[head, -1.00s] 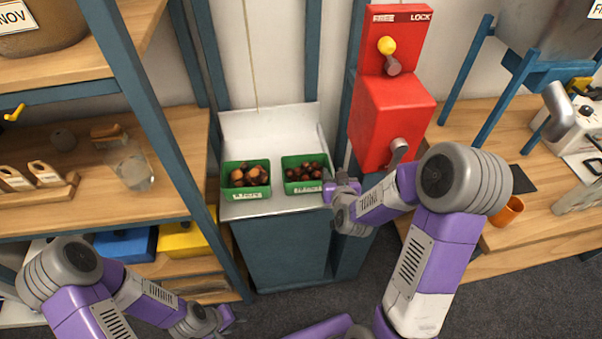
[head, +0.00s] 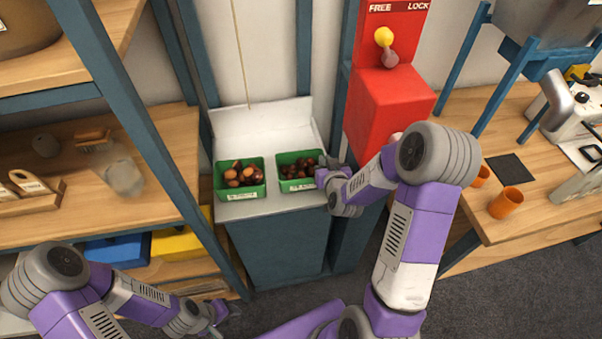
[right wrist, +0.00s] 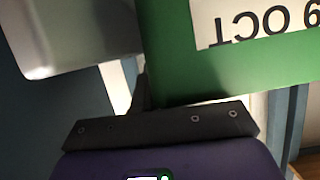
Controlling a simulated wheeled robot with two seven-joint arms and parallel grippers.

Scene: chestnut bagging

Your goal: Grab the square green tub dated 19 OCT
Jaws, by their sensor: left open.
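Two square green tubs of chestnuts stand side by side on a pale counter. The right tub (head: 283,184) has a label too small to read in the head view. In the right wrist view a green tub (right wrist: 170,60) fills the top, its upside-down label (right wrist: 255,20) showing "9 OCT", cut off at the edge. My right gripper (head: 322,172) is at the right tub's right side; a dark finger shows close to the tub wall, but its grip is unclear. The left tub (head: 258,189) stands apart. My left gripper (head: 222,315) is open and empty, low on the left.
A red lever box (head: 385,105) marked FREE and LOCK rises right of the tubs, close to my right arm. A blue-framed shelf (head: 120,130) stands left. Orange cups (head: 508,203) are on the right table.

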